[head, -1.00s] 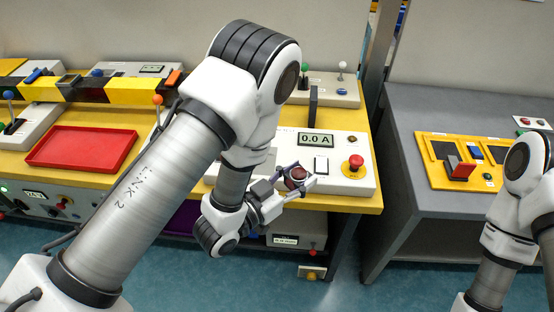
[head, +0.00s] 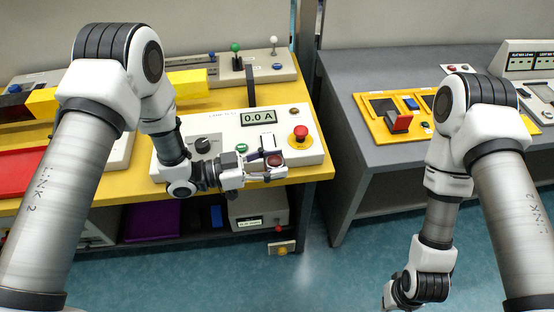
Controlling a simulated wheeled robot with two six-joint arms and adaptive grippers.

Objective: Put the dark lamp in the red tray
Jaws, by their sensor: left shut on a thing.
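The dark lamp (head: 275,160) is a dark red, round cap between the fingers of my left gripper (head: 272,159), at the front edge of the white control panel. The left gripper is shut on it. I cannot tell how far the lamp is above the panel. The red tray (head: 12,178) lies on the yellow bench at the far left, partly cut off by the picture edge and partly covered by my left arm. My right gripper (head: 390,298) hangs low at the bottom, mostly cut off, so its fingers cannot be judged.
The white panel (head: 222,121) carries a display reading 0.0 A, a black knob (head: 203,145), a green button (head: 242,148), a white switch and a red mushroom button (head: 300,133). A yellow panel (head: 390,128) lies on the grey bench, across a gap. Yellow blocks stand behind the tray.

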